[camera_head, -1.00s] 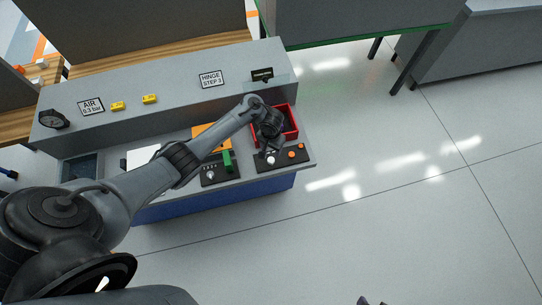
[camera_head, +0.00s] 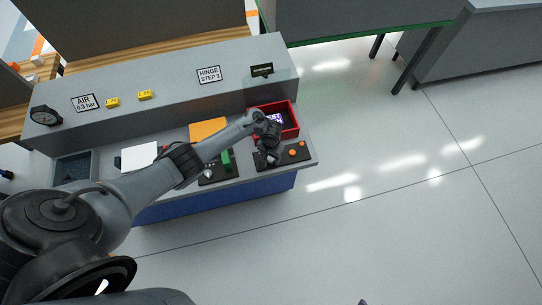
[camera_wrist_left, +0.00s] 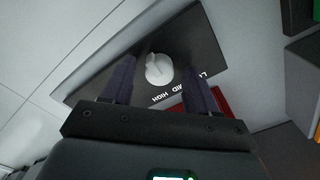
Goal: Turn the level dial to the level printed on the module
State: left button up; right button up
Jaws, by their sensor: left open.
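The level dial is a white round knob (camera_wrist_left: 158,70) on a dark panel (camera_wrist_left: 92,84), with white lettering that reads HIGH and MID, and a third label partly hidden by a finger. My left gripper (camera_wrist_left: 161,65) is open, with one finger on each side of the knob in the left wrist view; I cannot tell whether they touch it. In the head view my left gripper (camera_head: 268,155) is over the panel and mostly hides the dial. A module with a lit purple and white face (camera_head: 275,118) lies in a red tray (camera_head: 294,112); its print is too small to read.
A small dark tip (camera_head: 362,302) at the bottom edge may be my right gripper.

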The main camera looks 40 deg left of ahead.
pick_arm(q)
jog(key=c, duration=1)
jog(key=shift+c, duration=0.2)
jog(key=shift+m, duration=0.3)
jog(key=m+p, duration=0.1)
jog(key=m, duration=0.1)
jog(key=shift+r+m, duration=0.1)
jog(key=shift+m, duration=0.2)
jog(key=m, duration=0.4)
jog(key=shift+m, duration=0.3)
jog(key=m, duration=0.4)
jog(key=shift+m+b, duration=0.6)
jog(key=shift+m, duration=1.5)
